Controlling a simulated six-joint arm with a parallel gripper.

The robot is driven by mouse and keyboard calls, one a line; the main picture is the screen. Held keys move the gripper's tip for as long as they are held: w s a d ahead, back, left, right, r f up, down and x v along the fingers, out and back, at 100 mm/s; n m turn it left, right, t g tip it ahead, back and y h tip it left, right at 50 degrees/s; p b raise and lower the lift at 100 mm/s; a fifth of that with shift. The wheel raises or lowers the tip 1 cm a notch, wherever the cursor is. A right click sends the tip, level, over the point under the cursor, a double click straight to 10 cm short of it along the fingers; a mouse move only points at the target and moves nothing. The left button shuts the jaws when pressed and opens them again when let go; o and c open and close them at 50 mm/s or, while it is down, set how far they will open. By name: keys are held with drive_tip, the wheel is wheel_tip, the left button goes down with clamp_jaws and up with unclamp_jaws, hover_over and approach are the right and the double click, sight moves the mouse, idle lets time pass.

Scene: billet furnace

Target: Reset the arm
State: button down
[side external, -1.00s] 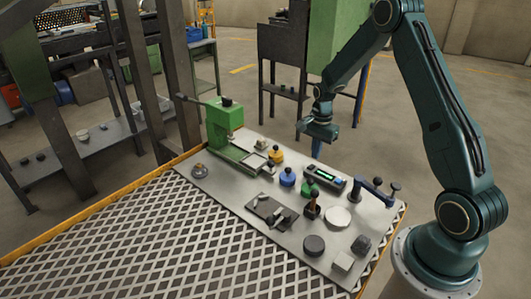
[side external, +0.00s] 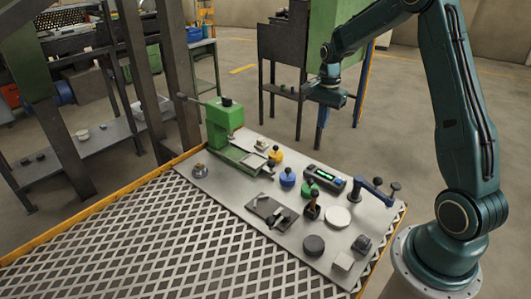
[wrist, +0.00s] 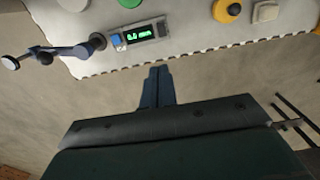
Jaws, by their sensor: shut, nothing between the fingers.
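My gripper (side external: 322,118) hangs in the air past the far edge of the work plate in the side external view, pointing down. Its dark blue fingers (wrist: 157,88) are together in the wrist view, with nothing between them. The metal work plate (side external: 228,192) lies on the mesh table, apart from the gripper. A digital meter with a green display (side external: 325,175) sits near the plate's far edge and also shows in the wrist view (wrist: 138,35).
On the plate stand a green press (side external: 225,118), a blue knobbed weight (side external: 287,178), a yellow one (side external: 275,156), a blue lever (side external: 375,191) and a white disc (side external: 337,217). The air around my gripper looks clear.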

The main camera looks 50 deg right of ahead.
drive_tip(key=s+a+r+n+t+h, duration=0.1)
drive_tip(key=s+a+r+n, duration=0.3)
drive_tip(key=a+r, duration=0.3)
drive_tip(key=s+a+r+n+t, duration=0.1)
drive_tip(key=s+a+r+n, duration=0.25)
drive_tip(key=a+r, duration=0.3)
drive_tip(key=s+a+r+n+t, duration=0.1)
drive_tip(key=s+a+n, duration=0.3)
drive_tip(key=s, duration=0.3)
drive_tip(key=s+a+r+n+t, duration=0.2)
drive_tip(key=s+a+n, duration=0.3)
drive_tip(key=s, duration=0.2)
drive_tip(key=shift+s+r+n+y, duration=0.15)
drive_tip(key=shift+s+n+y, duration=0.1)
drive_tip(key=shift+n+y, duration=0.1)
drive_tip(key=c, duration=2.1)
unclamp_jaws()
drive_tip(key=shift+s+a+f+n+t, duration=0.2)
drive_tip(key=shift+s+n+t, duration=0.15)
drive_tip(key=shift+s, duration=0.3)
